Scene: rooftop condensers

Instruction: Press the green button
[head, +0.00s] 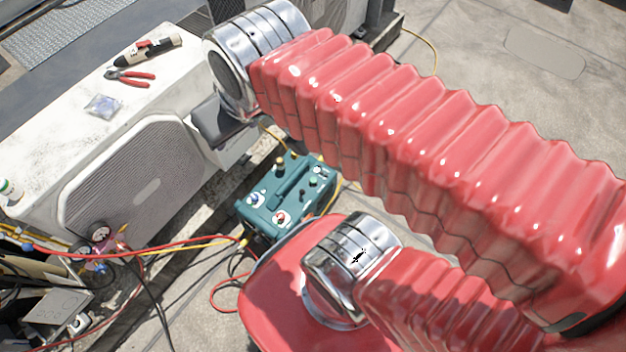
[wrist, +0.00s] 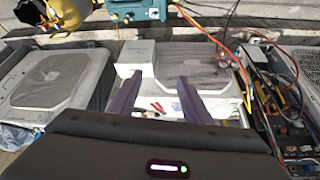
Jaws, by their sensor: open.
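No green button can be made out in either view. The teal machine (head: 285,195) stands on the roof in the head view, with several knobs and fittings on top; its edge also shows at the top of the wrist view (wrist: 135,12). A white box (wrist: 136,58) juts from the condenser's side, beyond my fingers. My gripper (wrist: 157,80) is open and empty, its two purple fingers spread above the condenser. In the head view my red arm and wrist hide most of it; only a dark part shows beside the condenser's corner.
The white condenser (head: 70,150) carries red-handled pliers (head: 131,76), a black-and-cream tool (head: 145,50) and a small clear bag (head: 103,106). Red and yellow hoses run from gauges (head: 100,233) toward the teal machine. Another condenser (wrist: 60,80) stands left in the wrist view.

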